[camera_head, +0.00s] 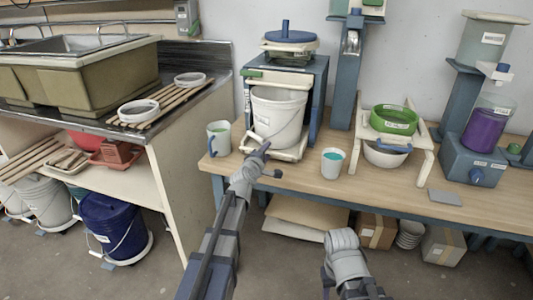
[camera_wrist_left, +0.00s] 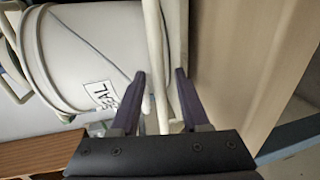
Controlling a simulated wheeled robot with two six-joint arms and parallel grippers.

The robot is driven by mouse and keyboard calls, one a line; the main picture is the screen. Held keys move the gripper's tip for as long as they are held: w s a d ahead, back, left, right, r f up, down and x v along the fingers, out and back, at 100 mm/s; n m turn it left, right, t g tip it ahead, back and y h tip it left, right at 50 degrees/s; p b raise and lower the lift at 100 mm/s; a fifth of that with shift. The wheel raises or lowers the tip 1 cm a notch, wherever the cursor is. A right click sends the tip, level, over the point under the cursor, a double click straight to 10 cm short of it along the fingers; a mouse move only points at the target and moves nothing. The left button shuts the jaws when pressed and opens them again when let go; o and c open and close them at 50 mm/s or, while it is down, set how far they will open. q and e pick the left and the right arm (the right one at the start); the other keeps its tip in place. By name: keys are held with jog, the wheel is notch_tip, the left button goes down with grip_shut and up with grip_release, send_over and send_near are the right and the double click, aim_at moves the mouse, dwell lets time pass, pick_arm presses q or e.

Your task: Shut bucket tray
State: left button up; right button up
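The white bucket (camera_head: 278,115) stands upright on the cream bucket tray (camera_head: 290,154), which juts forward from the blue stand (camera_head: 318,90) on the wooden bench. My left gripper (camera_head: 264,152) is at the tray's front left edge, below the bucket. In the left wrist view the bucket (camera_wrist_left: 75,50) fills the upper left, with part of a label showing. There the fingers of my left gripper (camera_wrist_left: 161,74) are apart, with a pale bar of the tray (camera_wrist_left: 158,50) between them. I cannot tell whether they touch it.
A grey mug (camera_head: 219,138) stands left of the tray and a cup with teal contents (camera_head: 332,162) to its right. A white rack (camera_head: 408,140) with a green tub (camera_head: 393,119) stands further right. The bench front between cup and mug is narrow.

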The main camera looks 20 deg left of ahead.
pick_arm(q)
grip_shut()
dwell(1.2)
